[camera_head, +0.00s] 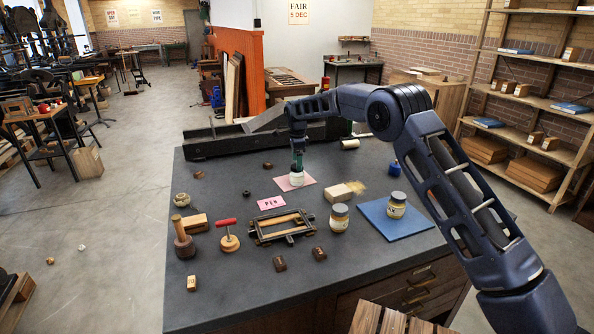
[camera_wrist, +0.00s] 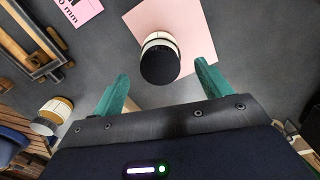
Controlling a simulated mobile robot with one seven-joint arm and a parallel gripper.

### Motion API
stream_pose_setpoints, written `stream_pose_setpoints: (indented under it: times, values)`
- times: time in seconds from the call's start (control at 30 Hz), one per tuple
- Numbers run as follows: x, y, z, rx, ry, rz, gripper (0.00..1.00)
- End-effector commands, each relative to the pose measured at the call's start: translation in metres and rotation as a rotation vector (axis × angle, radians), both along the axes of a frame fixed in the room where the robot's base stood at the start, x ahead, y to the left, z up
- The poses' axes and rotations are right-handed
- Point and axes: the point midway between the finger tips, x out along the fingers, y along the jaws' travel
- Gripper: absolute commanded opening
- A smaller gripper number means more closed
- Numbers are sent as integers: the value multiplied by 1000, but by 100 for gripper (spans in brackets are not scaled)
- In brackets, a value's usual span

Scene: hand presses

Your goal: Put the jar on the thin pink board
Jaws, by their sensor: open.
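A white jar with a dark lid (camera_wrist: 160,66) stands upright on the thin pink board (camera_wrist: 205,25). In the head view the jar (camera_head: 297,178) shows below my gripper (camera_head: 297,164), and the board (camera_head: 284,186) shows around it. My gripper's green fingers are open in the wrist view (camera_wrist: 162,72), one to each side of the lid, with gaps visible between fingers and jar. The fingers are apart from the jar there. The lid hides part of the jar's base.
Another jar (camera_head: 339,219) stands on the dark bench, and one (camera_head: 396,206) stands on a blue board (camera_head: 414,225). A wooden block (camera_head: 338,193), a frame (camera_head: 283,231), a red-handled stamp (camera_head: 229,240) and a pink card (camera_head: 271,203) lie nearby.

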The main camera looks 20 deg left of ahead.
Motion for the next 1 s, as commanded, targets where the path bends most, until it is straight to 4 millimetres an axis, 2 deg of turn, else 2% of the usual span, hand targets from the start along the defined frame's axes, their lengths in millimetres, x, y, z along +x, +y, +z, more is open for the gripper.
stream_pose_setpoints:
  times: [0.1, 0.3, 0.47, 0.77, 0.87, 0.97, 1.0]
  values:
    - [0, 1, 24, 3, -2, 0, 77]
    - [0, 1, 49, 2, -1, 0, 77]
    - [0, 0, 58, 0, 0, 0, 77]
    - [1, -2, 61, 1, -2, 1, 77]
    - [8, -15, 73, 8, -6, 9, 77]
    - [20, -43, 94, 17, -12, 32, 77]
    - [26, -58, 105, 25, -17, 44, 77]
